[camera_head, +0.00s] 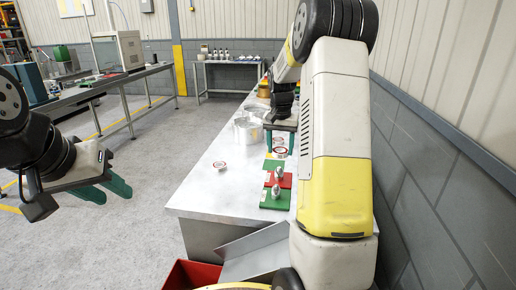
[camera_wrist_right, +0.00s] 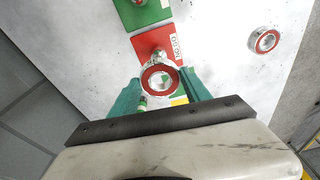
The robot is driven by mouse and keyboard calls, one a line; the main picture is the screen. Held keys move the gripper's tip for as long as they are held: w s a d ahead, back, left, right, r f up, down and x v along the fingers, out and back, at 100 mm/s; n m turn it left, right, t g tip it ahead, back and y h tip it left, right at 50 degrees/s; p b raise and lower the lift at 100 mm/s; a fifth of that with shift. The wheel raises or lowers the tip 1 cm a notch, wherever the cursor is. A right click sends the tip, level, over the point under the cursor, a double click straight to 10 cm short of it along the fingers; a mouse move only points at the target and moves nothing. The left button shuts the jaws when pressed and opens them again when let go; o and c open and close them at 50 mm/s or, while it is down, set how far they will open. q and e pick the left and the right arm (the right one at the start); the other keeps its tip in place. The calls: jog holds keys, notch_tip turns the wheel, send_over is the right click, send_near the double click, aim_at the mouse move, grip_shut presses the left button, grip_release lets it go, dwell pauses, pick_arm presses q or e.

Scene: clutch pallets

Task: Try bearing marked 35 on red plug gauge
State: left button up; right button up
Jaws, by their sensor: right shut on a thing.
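My right gripper (camera_head: 280,150) is shut on a bearing with a red ring face (camera_wrist_right: 147,72), held above the pads between the green fingers (camera_wrist_right: 160,88). I cannot read its marking. The red plug gauge's red base (camera_head: 286,181) lies between two green ones, with a silver plug (camera_head: 280,173) standing on it. In the right wrist view the red base (camera_wrist_right: 143,43) lies just beyond the held bearing, which partly hides the plug. A second red-faced bearing (camera_head: 219,165) lies on the table to the left; it also shows in the wrist view (camera_wrist_right: 266,41). My left gripper (camera_head: 110,189) is open and empty, over the floor.
The near green base (camera_head: 268,202) carries a silver plug (camera_head: 276,191); a far green base (camera_head: 269,164) lies beneath the held bearing. Metal containers (camera_head: 248,131) stand farther back on the table (camera_head: 200,195). The table's left part is mostly clear. A wall runs along the right.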

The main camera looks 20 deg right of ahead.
aim_at(279, 168)
jog(key=shift+f, duration=2.5)
jog(key=shift+f, duration=0.4)
jog(key=o, duration=1.7)
jog(key=shift+o, duration=0.2)
jog(key=o, duration=0.4)
jog(key=shift+r, duration=4.5)
